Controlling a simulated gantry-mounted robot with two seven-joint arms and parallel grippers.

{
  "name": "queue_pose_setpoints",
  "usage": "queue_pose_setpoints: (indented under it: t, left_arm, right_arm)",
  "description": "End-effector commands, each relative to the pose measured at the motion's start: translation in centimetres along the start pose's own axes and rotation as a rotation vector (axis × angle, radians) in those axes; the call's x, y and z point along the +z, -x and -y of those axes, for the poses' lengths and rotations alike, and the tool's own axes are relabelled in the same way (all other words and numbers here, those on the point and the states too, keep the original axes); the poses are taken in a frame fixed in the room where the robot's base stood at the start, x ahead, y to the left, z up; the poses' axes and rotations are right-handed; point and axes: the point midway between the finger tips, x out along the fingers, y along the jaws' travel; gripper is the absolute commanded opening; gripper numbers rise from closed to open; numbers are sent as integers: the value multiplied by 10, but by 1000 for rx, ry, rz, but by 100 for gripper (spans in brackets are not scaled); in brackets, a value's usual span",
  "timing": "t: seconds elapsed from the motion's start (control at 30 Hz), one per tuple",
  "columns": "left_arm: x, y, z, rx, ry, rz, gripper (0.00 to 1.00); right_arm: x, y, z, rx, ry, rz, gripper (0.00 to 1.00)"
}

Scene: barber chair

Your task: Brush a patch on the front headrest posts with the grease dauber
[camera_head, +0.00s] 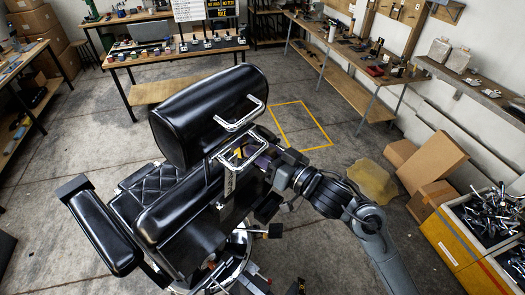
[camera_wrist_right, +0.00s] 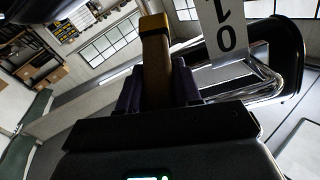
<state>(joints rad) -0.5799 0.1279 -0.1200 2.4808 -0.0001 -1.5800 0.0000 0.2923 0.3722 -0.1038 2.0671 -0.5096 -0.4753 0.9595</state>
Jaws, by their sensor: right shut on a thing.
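The black barber chair has a large padded headrest (camera_head: 195,115). Bent chrome bars (camera_head: 241,116) show at its right side, with more chrome just below; they also show in the right wrist view (camera_wrist_right: 262,80). My right gripper (camera_head: 262,162) is beside the lower chrome, shut on the grease dauber, whose brown handle (camera_wrist_right: 156,70) rises between the purple fingers in the right wrist view. The dauber's tip is hidden, so I cannot tell whether it touches a post. My left gripper is not in view.
A white numbered tag (camera_wrist_right: 222,30) hangs close to the dauber and chrome. The chair's armrest (camera_head: 103,232) extends to the lower left. Cardboard boxes (camera_head: 432,162) and a yellow bin (camera_head: 450,235) stand at the right. Floor is clear around the yellow outline (camera_head: 303,125).

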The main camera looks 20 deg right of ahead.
Motion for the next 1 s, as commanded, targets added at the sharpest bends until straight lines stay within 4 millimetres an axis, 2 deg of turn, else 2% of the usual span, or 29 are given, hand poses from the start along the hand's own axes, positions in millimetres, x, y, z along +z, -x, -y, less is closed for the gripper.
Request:
queue_pose_setpoints:
  t: [0.53,0.77,1.0]
  left_arm:
    - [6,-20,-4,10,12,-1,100]
    - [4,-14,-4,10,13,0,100]
    - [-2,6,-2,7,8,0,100]
  right_arm:
    - [38,10,-11,-1,-1,-3,0]
    - [32,9,-9,-1,0,-4,0]
    - [14,5,-4,-1,-1,-3,0]
